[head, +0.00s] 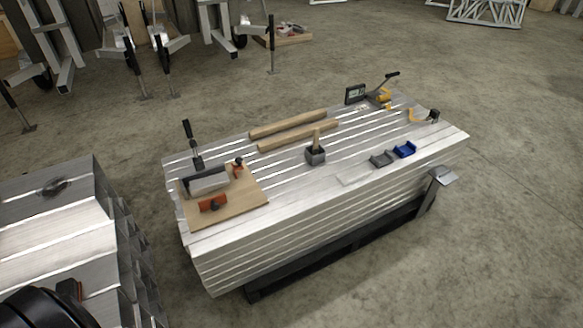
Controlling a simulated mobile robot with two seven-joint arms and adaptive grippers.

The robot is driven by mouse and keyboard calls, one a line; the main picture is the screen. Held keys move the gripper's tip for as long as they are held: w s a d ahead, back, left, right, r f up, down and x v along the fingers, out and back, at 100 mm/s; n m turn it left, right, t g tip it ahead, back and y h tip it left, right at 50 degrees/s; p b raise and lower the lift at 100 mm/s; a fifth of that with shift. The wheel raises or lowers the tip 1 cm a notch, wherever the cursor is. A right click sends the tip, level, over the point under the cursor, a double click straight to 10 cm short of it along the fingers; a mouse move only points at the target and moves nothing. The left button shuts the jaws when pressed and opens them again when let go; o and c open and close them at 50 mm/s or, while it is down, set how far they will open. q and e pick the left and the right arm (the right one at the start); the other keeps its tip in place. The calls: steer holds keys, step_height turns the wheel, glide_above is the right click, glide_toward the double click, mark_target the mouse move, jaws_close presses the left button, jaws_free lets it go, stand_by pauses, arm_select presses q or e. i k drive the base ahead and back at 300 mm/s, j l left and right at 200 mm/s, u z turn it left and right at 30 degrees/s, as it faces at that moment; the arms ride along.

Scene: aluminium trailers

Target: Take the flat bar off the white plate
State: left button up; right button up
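I cannot clearly make out the flat bar. A faint pale, flat patch on the front half of the slatted metal table (230,238) may be the white plate, but it blends with the bright slats. Neither of my grippers can be seen. A dark rounded part at the lower left corner may belong to my own arm, and no fingertips show on it.
A wooden board (238,207) with a grey block and orange tools lies at the table's left. Two wooden bars (288,124), a small grey holder (315,155), grey and blue blocks (404,149) and a dark display (355,94) stand on the table. Metal stacks (50,222) flank the left.

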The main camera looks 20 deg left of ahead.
mark_target(351, 176)
steer(key=u, duration=0.25)
steer(key=i+l+u, duration=0.25)
steer(key=i+l, duration=0.35)
steer(key=i+l+u, duration=0.3)
steer(key=i+l, duration=0.25)
steer(key=l, duration=0.15)
